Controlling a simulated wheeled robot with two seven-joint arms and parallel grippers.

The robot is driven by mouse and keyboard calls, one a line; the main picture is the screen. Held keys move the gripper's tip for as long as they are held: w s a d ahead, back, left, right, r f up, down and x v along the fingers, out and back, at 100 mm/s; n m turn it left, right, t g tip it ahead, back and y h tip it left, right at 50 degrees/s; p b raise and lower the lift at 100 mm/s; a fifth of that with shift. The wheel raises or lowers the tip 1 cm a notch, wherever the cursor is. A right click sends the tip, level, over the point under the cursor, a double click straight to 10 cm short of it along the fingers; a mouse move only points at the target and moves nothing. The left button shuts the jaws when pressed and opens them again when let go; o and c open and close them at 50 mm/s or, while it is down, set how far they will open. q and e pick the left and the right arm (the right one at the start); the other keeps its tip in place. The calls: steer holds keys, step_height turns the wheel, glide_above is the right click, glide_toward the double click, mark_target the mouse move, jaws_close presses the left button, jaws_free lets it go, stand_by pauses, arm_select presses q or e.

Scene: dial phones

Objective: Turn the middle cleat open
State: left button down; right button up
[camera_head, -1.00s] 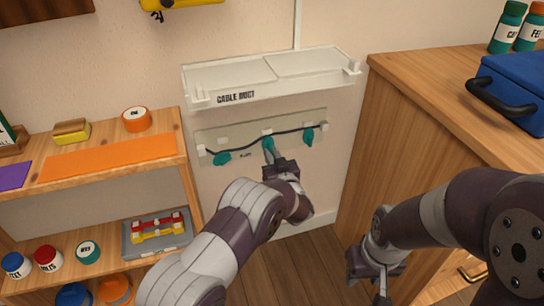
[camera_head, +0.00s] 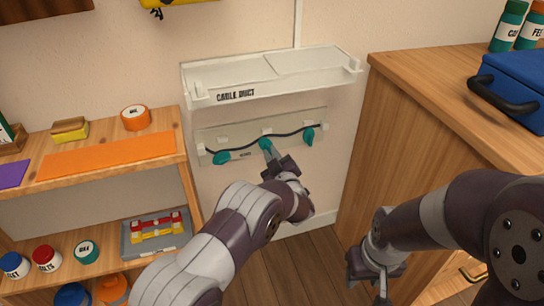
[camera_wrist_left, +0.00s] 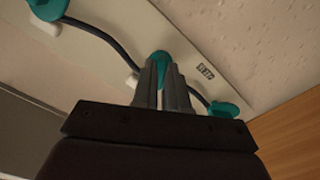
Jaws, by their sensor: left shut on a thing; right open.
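Three teal cleats sit along a dark cable on a pale panel (camera_head: 290,146) on the wall. The middle cleat (camera_head: 264,144) is partly hidden by my left gripper (camera_head: 269,152), which is shut on it. In the left wrist view the middle cleat (camera_wrist_left: 161,57) shows between and beyond the finger tips (camera_wrist_left: 163,75). The left cleat (camera_head: 222,157) lies slanted near the panel's lower left. The right cleat (camera_head: 308,136) hangs near the panel's right end. My right gripper (camera_head: 381,290) is open and empty, low in front of the wooden cabinet.
A white cable duct tray (camera_head: 270,75) juts out just above the panel. A wooden shelf (camera_head: 100,160) with tape, jars and a grey tray stands to the left. A wooden cabinet (camera_head: 430,120) with a blue box (camera_head: 515,85) on top stands to the right.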

arm_select(q)
steer(key=n+b, duration=0.1)
steer(key=n, duration=0.2)
steer(key=n+b, duration=0.1)
steer(key=n, duration=0.2)
steer(key=n+b, duration=0.1)
steer(key=n, duration=0.2)
steer(key=shift+f, duration=0.25)
steer(key=n+b, duration=0.3)
steer(key=n, duration=0.2)
steer(key=shift+b, duration=0.3)
steer(key=shift+r+n+b, duration=0.1)
steer(key=shift+n+b, duration=1)
steer(key=shift+n, duration=0.7)
steer(key=c, duration=1.2)
jaws_free()
steer(key=shift+r, duration=0.1)
steer(key=shift+o, duration=0.2)
